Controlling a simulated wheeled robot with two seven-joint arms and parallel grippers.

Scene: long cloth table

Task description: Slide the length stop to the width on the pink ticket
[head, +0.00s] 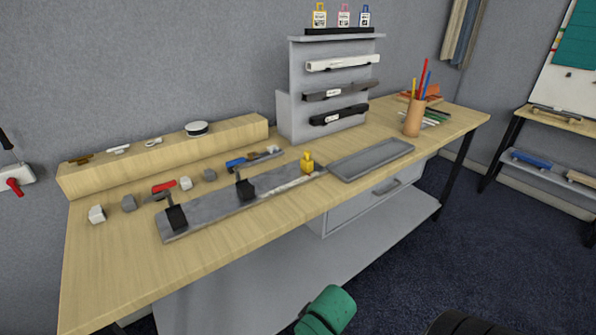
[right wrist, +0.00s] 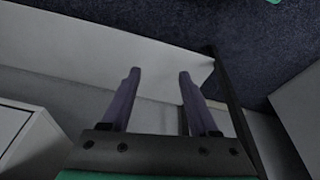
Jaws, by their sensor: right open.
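A long grey rail (head: 215,208) lies on the wooden table. Two black blocks stand on it, one near its left end (head: 176,217) and one about midway (head: 245,189). A small yellow piece (head: 307,162) stands at its right end; I cannot tell for certain which piece is the length stop. The pink-topped ticket (head: 343,17) stands between a yellow and a blue one on top of the grey rack; its writing is too small to read. My right gripper (right wrist: 156,80) is open and empty, away from the rail, below the table top. My left gripper is out of view.
A grey tray (head: 371,160) lies right of the rail. The grey rack (head: 330,85) holds white, grey and black bars. A pencil cup (head: 413,118) stands at the right. Small grey blocks and red- and blue-handled tools lie behind the rail. The table's front left is clear.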

